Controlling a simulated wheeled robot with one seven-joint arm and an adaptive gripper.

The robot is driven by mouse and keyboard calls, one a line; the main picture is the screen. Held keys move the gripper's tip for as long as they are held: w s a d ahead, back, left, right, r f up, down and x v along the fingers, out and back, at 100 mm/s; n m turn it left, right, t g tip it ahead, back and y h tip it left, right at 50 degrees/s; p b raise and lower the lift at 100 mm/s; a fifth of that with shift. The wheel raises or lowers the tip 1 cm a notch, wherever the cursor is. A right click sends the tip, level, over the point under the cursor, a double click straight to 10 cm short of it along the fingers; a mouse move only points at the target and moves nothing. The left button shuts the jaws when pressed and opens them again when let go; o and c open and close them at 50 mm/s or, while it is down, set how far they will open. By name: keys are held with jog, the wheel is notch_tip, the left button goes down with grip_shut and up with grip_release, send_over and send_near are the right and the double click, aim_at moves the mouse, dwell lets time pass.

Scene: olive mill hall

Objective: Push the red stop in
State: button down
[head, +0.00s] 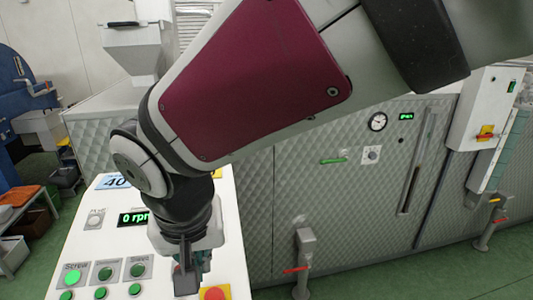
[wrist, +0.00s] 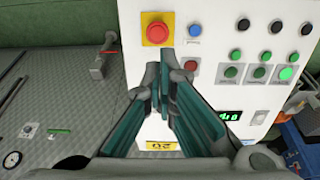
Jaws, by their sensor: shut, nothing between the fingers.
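The red stop (wrist: 157,33) is a round mushroom button on a yellow square, on the white control panel (wrist: 205,50). In the head view the red stop (head: 214,293) shows at the bottom edge, partly cut off by the frame. My gripper (wrist: 167,68) is shut and empty, with its fingertips just below the red stop in the wrist view. In the head view my gripper (head: 187,278) hangs over the panel, left of the stop. I cannot tell the height of the fingertips above the panel. No contact with the stop is visible.
Several green buttons (wrist: 259,72) and black buttons (wrist: 276,27) sit right of the stop in the wrist view. A blue button (wrist: 195,30) is close beside it. A quilted metal machine (head: 330,215) stands behind the panel.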

aim_at(214, 298)
jog(key=shift+d+f, duration=0.1)
jog(key=x, duration=1.3)
jog(key=shift+w+f, duration=0.15)
jog(key=shift+f, duration=0.2)
jog(key=shift+f, duration=0.1)
jog(key=shift+b+x, duration=0.75)
jog(key=shift+b, duration=0.4)
jog(key=shift+f, duration=0.25)
jog(key=shift+d, duration=0.1)
jog(key=shift+r, duration=0.45)
jog(key=a+p+v, duration=0.1)
jog(key=p+v, duration=0.1)
jog(key=v, duration=1.2)
jog(key=shift+d+p, duration=0.25)
jog(key=shift+p, duration=0.1)
